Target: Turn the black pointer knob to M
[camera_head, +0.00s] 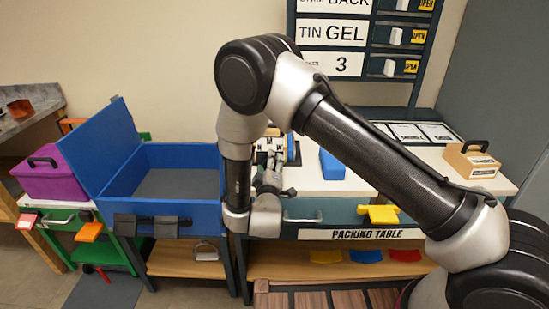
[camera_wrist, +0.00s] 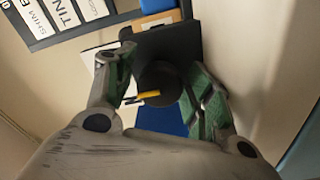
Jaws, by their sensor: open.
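The black pointer knob (camera_wrist: 165,74) shows in the wrist view as a dark round shape between my fingers. A yellow pointer mark (camera_wrist: 148,95) with a white edge lies at its lower left. My gripper (camera_wrist: 160,75) is open, with one finger on each side of the knob; I cannot tell whether either finger touches it. In the head view my gripper (camera_head: 270,180) hangs at the front of the packing table, left of the blue block.
A blue open box (camera_head: 170,213) with a raised lid stands left of my gripper. A blue block (camera_head: 331,165) stands to its right on the white packing table (camera_head: 370,182). A wooden caddy (camera_head: 470,160) sits at the right end. Labelled shelves (camera_head: 385,85) rise behind.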

